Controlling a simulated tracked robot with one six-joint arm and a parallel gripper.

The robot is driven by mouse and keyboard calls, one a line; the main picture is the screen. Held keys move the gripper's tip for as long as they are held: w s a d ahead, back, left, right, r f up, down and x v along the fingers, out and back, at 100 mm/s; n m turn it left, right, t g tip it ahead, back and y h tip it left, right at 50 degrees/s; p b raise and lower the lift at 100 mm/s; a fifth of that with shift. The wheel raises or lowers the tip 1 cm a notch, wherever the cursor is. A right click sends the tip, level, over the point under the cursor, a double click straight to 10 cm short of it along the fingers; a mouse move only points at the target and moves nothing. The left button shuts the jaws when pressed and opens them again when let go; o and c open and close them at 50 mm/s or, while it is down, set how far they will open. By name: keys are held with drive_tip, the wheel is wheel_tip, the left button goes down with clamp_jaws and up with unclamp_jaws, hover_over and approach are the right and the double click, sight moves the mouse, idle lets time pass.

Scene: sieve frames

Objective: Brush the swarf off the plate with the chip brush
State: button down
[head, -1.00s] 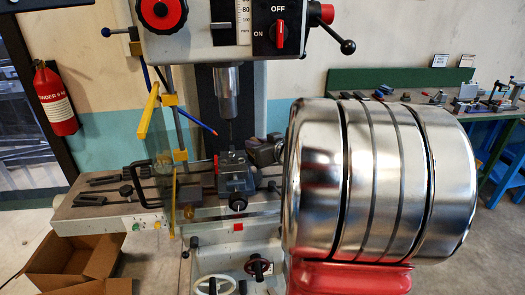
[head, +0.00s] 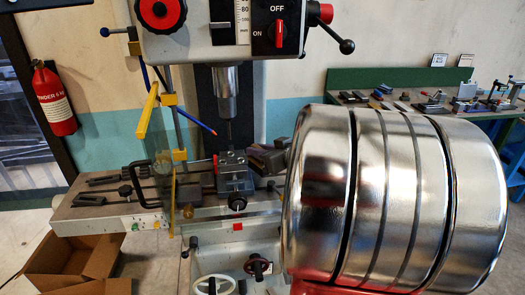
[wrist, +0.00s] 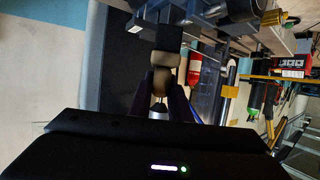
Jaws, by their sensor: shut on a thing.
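In the wrist view my gripper (wrist: 162,92) has its dark fingers closed on the chip brush (wrist: 164,60), a tan piece with a dark block beyond it. In the head view the grey vise (head: 235,178) stands on the drill press table under the spindle, with a small grey plate (head: 233,160) at its top. A dark brownish shape just right of the vise is partly behind my shiny arm link, and I cannot tell whether it is the brush or my gripper. Swarf is too small to make out. Contact between brush and plate cannot be told.
The drill spindle (head: 224,95) hangs above the vise. A yellow-edged clear guard (head: 160,175) stands to its left. An open cardboard box (head: 75,262) is on the floor at lower left. A workbench with tools (head: 420,102) is at the back right.

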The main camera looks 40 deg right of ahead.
drive_tip(key=w+d, duration=0.1)
drive_tip(key=w, duration=0.1)
drive_tip(key=w+d+f, duration=0.1)
drive_tip(key=w, duration=0.2)
drive_tip(key=w+d+f, duration=0.1)
drive_tip(key=w, duration=0.1)
drive_tip(key=shift+w+f, duration=0.1)
drive_tip(key=shift+w, duration=0.25)
idle(0.4)
drive_tip(key=shift+f, duration=0.2)
idle(0.5)
drive_tip(key=shift+w+d, duration=0.1)
drive_tip(key=shift+w+d, duration=0.6)
drive_tip(key=shift+w, duration=0.25)
drive_tip(key=shift+w+d, duration=0.55)
drive_tip(key=shift+w, duration=0.3)
drive_tip(key=shift+s+a, duration=0.65)
drive_tip(key=shift+s, duration=0.3)
drive_tip(key=shift+s+a, duration=0.6)
drive_tip(key=shift+s, duration=0.3)
drive_tip(key=shift+w, duration=0.1)
